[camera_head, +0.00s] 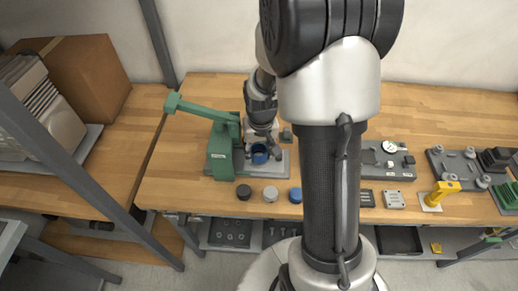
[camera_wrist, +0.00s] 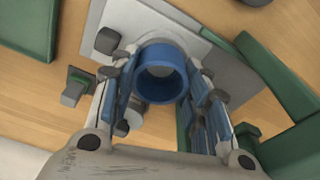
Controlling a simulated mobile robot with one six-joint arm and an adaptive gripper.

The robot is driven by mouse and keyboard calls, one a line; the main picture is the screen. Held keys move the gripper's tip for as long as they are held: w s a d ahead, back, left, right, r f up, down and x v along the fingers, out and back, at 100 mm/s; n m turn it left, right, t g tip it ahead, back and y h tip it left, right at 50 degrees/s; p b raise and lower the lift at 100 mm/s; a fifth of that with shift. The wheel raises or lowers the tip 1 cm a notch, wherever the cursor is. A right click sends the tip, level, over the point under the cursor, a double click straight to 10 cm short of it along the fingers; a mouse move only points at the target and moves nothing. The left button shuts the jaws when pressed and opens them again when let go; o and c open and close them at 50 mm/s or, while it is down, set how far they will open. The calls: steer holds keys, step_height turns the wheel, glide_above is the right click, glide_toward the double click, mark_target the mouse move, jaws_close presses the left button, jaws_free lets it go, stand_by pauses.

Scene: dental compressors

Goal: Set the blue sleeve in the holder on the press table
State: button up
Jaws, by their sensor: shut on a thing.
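The blue sleeve (camera_wrist: 143,80) is a short open ring, held between the fingertips of my gripper (camera_wrist: 164,76) in the wrist view. In the head view, the sleeve (camera_head: 260,158) shows below my gripper (camera_head: 262,146), over the grey base of the green hand press (camera_head: 221,150). The press base plate (camera_wrist: 130,17) lies under the sleeve in the wrist view. A grey part shows through and below the ring. The holder is mostly hidden by the sleeve and fingers, and I cannot tell whether the sleeve touches it.
The press's green lever (camera_head: 195,110) reaches out to the left of my gripper. A black cap (camera_head: 243,192), a pale cap (camera_head: 270,194) and a blue cap (camera_head: 295,195) stand along the front edge of the wooden table. Gauge plate (camera_head: 376,170) and yellow tool (camera_head: 440,191) stand to the right.

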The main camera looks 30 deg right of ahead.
steer(key=shift+f+b, duration=0.3)
steer(key=shift+f, duration=0.2)
stand_by(0.5)
steer(key=shift+s+a+f+b, duration=0.15)
steer(key=shift+s+f+b, duration=0.3)
steer(key=shift+f, duration=0.2)
stand_by(0.9)
steer(key=shift+c, duration=1.1)
steer(key=o, duration=1.1)
steer(key=shift+f, duration=0.1)
steer(key=shift+c, duration=0.2)
steer(key=shift+o, duration=1.3)
steer(key=shift+w+f, duration=0.1)
steer(key=shift+w, duration=0.2)
steer(key=shift+o, duration=1.1)
